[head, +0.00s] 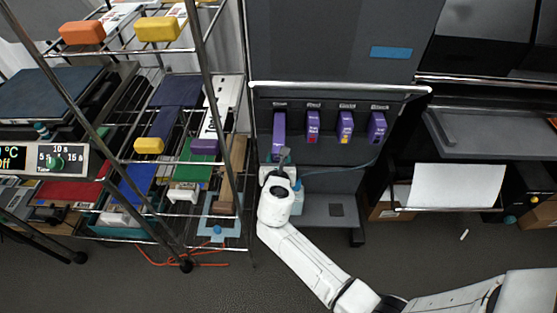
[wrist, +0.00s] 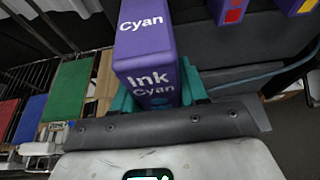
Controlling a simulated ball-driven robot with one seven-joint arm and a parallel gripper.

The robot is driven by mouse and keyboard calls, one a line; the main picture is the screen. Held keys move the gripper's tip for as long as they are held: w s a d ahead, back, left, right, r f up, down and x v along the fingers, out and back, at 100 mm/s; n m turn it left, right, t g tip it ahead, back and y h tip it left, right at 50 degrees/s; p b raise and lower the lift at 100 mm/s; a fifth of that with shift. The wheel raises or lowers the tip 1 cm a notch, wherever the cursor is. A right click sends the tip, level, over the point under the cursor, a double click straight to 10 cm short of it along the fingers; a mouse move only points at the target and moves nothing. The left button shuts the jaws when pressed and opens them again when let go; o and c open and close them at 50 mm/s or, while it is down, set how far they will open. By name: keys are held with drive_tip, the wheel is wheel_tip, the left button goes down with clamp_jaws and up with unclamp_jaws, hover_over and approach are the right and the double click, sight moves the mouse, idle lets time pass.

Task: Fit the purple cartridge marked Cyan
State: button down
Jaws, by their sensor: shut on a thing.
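The purple cartridge marked Cyan (wrist: 147,52) is upright between the teal fingers of my gripper (wrist: 160,95), which is shut on it. Its "Ink Cyan" face is towards the wrist camera. In the head view the cartridge (head: 279,132) is at the leftmost bay of the dark printer (head: 340,155), with my gripper (head: 281,162) at its lower end. It looks longer there than its neighbours. How far it sits in the bay cannot be told. Purple cartridges with red (head: 312,126), yellow (head: 346,126) and darker (head: 377,127) marks stand in the bays to its right.
A wire shelf (head: 205,130) with coloured boxes stands close on the left. The printer's raised front panel (head: 335,45) is above the bays. A blue-grey cable (head: 340,169) runs below them. A paper tray (head: 455,187) is on the right. The floor in front is mostly clear.

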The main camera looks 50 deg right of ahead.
drive_tip(key=shift+w+d+r, duration=0.1)
drive_tip(key=shift+w+d, duration=0.6)
drive_tip(key=shift+d, duration=0.2)
drive_tip(key=shift+w+d, duration=0.7)
drive_tip(key=shift+d, duration=0.15)
drive_tip(key=shift+w+d, duration=0.15)
drive_tip(key=shift+d, duration=0.05)
drive_tip(key=shift+w+d+b, duration=0.25)
drive_tip(key=shift+w+d, duration=0.4)
drive_tip(key=shift+d, duration=0.2)
drive_tip(key=shift+w+d+b, duration=0.25)
drive_tip(key=shift+w+d, duration=0.4)
drive_tip(key=shift+d, duration=0.2)
drive_tip(key=shift+w+d, duration=0.25)
drive_tip(key=shift+d, duration=0.05)
drive_tip(key=shift+w+d+b, duration=0.35)
drive_tip(key=shift+w+d, duration=0.2)
drive_tip(key=shift+d, duration=0.15)
drive_tip(key=c, duration=0.5)
unclamp_jaws()
